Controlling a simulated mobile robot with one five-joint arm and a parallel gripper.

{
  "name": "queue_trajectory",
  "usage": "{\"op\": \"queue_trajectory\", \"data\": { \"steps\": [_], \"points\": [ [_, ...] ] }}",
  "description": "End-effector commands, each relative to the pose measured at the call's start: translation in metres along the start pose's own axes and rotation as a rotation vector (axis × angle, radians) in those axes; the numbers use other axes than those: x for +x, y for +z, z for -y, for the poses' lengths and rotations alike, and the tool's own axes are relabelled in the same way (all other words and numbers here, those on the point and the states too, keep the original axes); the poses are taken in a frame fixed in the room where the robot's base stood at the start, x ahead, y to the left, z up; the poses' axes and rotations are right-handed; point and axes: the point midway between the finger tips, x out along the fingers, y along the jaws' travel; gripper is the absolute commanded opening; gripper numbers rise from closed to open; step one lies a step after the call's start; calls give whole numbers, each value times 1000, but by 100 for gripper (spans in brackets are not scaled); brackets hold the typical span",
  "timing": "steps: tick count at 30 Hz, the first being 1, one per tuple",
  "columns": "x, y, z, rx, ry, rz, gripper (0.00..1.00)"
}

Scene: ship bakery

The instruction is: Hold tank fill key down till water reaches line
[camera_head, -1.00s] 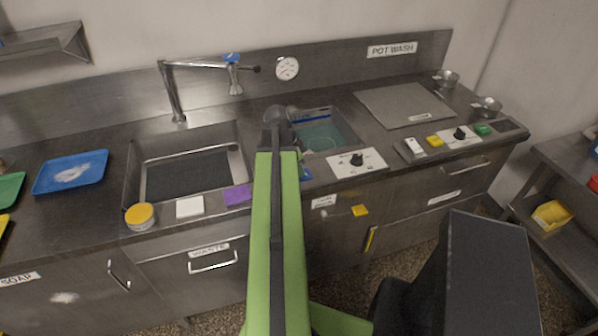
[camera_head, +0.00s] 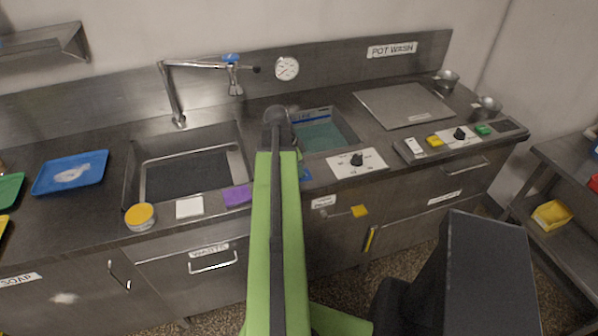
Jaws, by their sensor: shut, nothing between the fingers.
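The tank (camera_head: 349,125) is set into the counter right of the middle and holds teal water (camera_head: 322,138). A blue and white strip (camera_head: 311,116) shows on its back wall above the water. My green arm reaches up the middle of the view, and its dark joint covers the tank's left part. A small blue piece (camera_head: 306,174), perhaps a key, shows at the arm's right edge on the counter front. My gripper is hidden behind the arm, so I cannot see whether it touches anything.
A panel with a black knob (camera_head: 357,160) lies right of the arm. A purple pad (camera_head: 237,195), a white pad (camera_head: 190,207) and a yellow-lidded tin (camera_head: 140,216) line the sink's (camera_head: 129,178) front edge. A tap (camera_head: 175,95) stands behind.

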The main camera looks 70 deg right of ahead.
Motion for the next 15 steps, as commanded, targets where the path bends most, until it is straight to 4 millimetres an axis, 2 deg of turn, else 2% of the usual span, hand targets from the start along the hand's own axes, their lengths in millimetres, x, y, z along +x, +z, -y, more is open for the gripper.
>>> {"op": "queue_trajectory", "data": {
  "steps": [5, 15],
  "points": [
    [-17, -4, 0, 2, -9, -3, 0],
    [-95, -12, -5, 0, -11, -5, 0]
  ]
}}
